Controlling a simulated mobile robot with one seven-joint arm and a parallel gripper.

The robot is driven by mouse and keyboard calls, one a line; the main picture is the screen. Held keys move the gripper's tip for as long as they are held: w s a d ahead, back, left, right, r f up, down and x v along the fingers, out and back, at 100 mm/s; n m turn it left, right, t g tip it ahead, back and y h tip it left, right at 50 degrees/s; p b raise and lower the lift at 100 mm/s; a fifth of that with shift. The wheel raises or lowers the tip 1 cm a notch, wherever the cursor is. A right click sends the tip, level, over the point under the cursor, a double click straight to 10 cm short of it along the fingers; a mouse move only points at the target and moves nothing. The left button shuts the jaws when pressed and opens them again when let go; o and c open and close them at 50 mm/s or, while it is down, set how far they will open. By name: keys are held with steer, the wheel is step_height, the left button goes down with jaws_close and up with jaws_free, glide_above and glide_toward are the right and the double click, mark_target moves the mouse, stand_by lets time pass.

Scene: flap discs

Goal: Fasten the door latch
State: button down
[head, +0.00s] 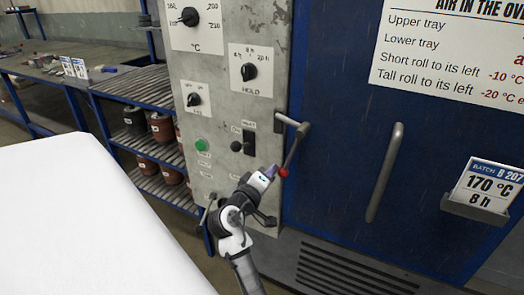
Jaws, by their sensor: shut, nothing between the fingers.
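The door latch (293,149) is a dark grey lever with a red ball knob (283,172) at its lower end. It slants down and left from its pivot, at the seam between the grey control panel and the blue oven door (340,90). A short pale bar (287,120) runs from the pivot toward the panel. The door looks flush with the panel. My gripper (271,172) is shut and empty, just left of the red knob. I cannot tell whether it touches the knob.
The control panel (215,100) carries dials, a green button (201,145) and switches. A vertical door handle (385,172) and a batch card holder (478,207) are on the door. A shelf rack (140,90) stands left. A white surface (90,220) fills the lower left.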

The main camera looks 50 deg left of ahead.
steer(key=shift+w+d+f+n, duration=0.25)
steer(key=shift+d+n, duration=0.25)
steer(key=shift+d, duration=0.1)
steer(key=shift+w+d+f+n, duration=0.2)
steer(key=shift+d+n, duration=0.3)
steer(key=shift+d, duration=0.05)
steer(key=shift+w+d+f, duration=0.2)
steer(key=shift+w+d, duration=0.05)
steer(key=shift+d, duration=0.45)
steer(key=shift+d, duration=0.1)
